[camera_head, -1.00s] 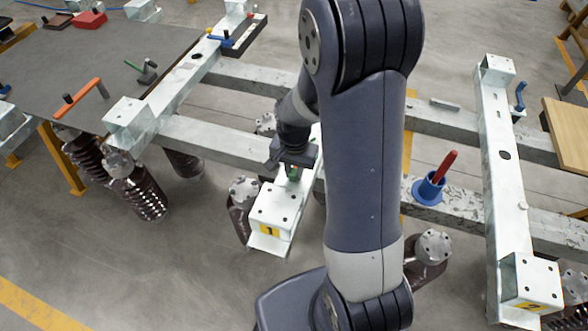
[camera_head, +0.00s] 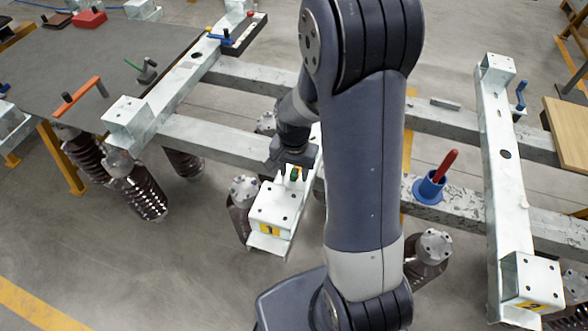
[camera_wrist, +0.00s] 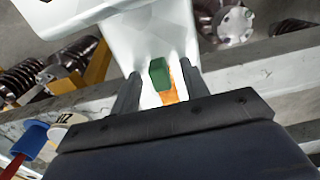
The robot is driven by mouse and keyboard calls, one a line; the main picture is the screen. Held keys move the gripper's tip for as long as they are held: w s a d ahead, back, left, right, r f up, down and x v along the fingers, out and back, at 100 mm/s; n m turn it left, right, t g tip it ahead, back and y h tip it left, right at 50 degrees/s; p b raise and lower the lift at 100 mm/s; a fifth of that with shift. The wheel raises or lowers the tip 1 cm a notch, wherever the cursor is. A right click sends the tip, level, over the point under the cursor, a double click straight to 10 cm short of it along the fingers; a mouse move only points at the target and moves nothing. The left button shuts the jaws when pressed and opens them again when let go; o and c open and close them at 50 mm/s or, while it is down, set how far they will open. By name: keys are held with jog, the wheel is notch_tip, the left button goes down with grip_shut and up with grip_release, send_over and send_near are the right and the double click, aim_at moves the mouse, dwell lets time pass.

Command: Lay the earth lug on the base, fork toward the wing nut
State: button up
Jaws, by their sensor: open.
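A small green and orange piece, probably the earth lug with a green sleeve (camera_wrist: 160,74), shows between my fingers in the wrist view. It is also a small green spot in the head view (camera_head: 295,174), on the pale metal base (camera_head: 276,208) marked with a yellow "1" label. My gripper (camera_wrist: 158,88) is open, with one finger on each side of the piece. I cannot tell whether either finger touches it. My gripper (camera_head: 294,174) is low over the base's far part. I cannot make out the fork or the wing nut.
A blue holder with a red-handled tool (camera_head: 430,187) stands on the beam to the right. A second pale bracket (camera_head: 504,170) crosses the beams further right. A grey table (camera_head: 90,70) with tools is at the left. My arm hides the middle.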

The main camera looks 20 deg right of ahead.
notch_tip(320, 180, up, 11)
jog(key=shift+p, duration=0.35)
jog(key=shift+f, duration=0.2)
notch_tip(320, 180, down, 11)
jog(key=shift+r+b, duration=0.2)
jog(key=shift+b, duration=0.15)
jog(key=shift+r+p, duration=0.55)
jog(key=shift+r, duration=0.05)
